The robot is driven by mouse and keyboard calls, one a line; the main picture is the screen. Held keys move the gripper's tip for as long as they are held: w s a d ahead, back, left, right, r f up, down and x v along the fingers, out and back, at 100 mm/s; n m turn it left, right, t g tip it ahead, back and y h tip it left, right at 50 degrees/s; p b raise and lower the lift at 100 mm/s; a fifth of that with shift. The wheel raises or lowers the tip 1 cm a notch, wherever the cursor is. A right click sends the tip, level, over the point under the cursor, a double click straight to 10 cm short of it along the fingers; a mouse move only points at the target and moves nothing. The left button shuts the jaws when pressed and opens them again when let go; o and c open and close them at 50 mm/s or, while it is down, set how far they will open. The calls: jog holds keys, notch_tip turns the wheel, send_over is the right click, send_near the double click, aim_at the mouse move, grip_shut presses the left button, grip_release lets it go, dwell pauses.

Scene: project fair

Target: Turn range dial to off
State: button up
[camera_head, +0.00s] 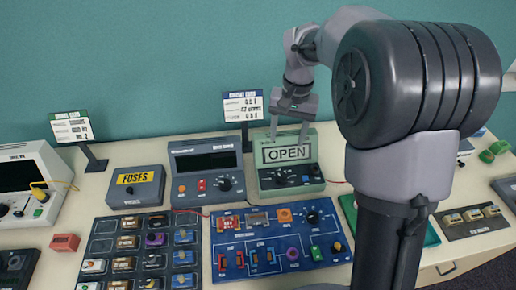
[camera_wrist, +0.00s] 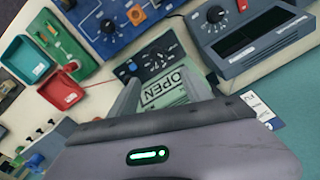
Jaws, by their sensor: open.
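A green meter (camera_head: 290,156) stands at the middle back of the table, and its display reads OPEN. A black rotary dial (camera_head: 281,177) sits on its dark lower panel, apparently the range dial; its marks are too small to read. The meter also shows in the wrist view (camera_wrist: 178,98), with the dial on its panel (camera_wrist: 132,67). My gripper (camera_head: 289,136) is open and empty, pointing down above the meter's display, behind and above the dial. In the wrist view its fingers (camera_wrist: 162,82) straddle the display, and the dial lies beyond the fingertips.
A dark grey bench supply (camera_head: 207,163) with its own knob stands close left of the meter. A blue circuit board (camera_head: 270,262) lies in front. A FUSES box (camera_head: 135,186), a parts tray (camera_head: 138,262) and small signs (camera_head: 243,106) stand to the left and behind.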

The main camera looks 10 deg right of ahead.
jog(key=b, duration=0.2)
send_near(282, 176)
jog(key=f+b, duration=0.2)
jog(key=f, duration=0.2)
jog(key=f+b, duration=0.2)
jog(key=f, duration=0.2)
jog(key=shift+a+f, duration=0.2)
jog(key=shift+f, duration=0.15)
jog(key=shift+c, duration=0.3)
grip_shut()
